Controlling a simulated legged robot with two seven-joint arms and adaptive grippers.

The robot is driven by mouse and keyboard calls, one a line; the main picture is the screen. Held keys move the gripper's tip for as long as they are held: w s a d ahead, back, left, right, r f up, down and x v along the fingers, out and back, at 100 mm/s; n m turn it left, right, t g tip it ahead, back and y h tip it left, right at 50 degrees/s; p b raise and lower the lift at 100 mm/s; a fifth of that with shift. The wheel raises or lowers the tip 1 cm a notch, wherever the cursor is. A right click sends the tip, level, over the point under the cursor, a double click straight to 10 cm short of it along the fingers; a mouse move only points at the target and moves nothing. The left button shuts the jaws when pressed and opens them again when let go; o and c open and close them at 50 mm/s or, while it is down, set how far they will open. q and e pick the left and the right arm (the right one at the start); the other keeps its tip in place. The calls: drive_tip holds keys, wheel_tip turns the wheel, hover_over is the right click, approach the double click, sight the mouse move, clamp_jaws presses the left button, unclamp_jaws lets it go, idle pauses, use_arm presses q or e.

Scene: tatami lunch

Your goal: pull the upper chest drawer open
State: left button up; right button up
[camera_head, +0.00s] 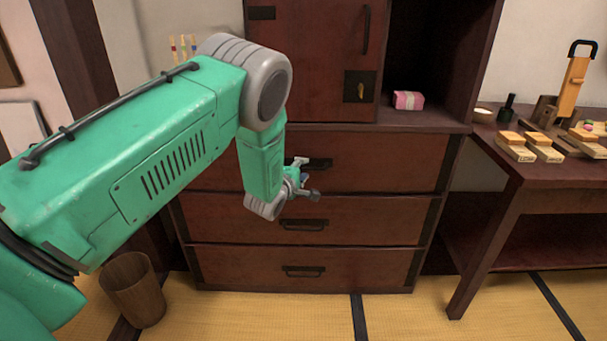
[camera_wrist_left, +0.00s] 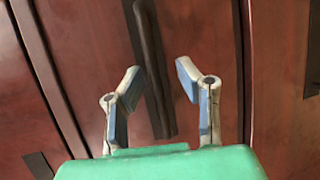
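The upper chest drawer (camera_head: 385,160) is a dark red-brown wooden front, flush with the chest. Its black bar handle (camera_head: 320,163) is partly hidden behind my left gripper (camera_head: 300,180), which is at the left part of the handle. In the left wrist view a dark handle bar (camera_wrist_left: 150,60) runs between the two spread fingertips of my left gripper (camera_wrist_left: 159,76), with a gap on each side. The gripper is open and holds nothing; I cannot tell how deep the bar sits between the fingers. My right gripper is in neither view.
Two more shut drawers, middle (camera_head: 370,218) and bottom (camera_head: 360,268), lie below. A cabinet door (camera_head: 320,60) is above, with a pink package (camera_head: 408,100) beside it. A wooden bin (camera_head: 134,290) stands left; a cluttered table (camera_head: 540,170) stands right.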

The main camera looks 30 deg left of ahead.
use_arm(q)
drive_tip(key=shift+w+d+r, duration=0.1)
drive_tip(key=shift+d, duration=0.15)
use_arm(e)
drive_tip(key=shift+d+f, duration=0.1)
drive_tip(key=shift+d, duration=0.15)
use_arm(q)
clamp_jaws()
drive_tip(key=shift+a, duration=0.1)
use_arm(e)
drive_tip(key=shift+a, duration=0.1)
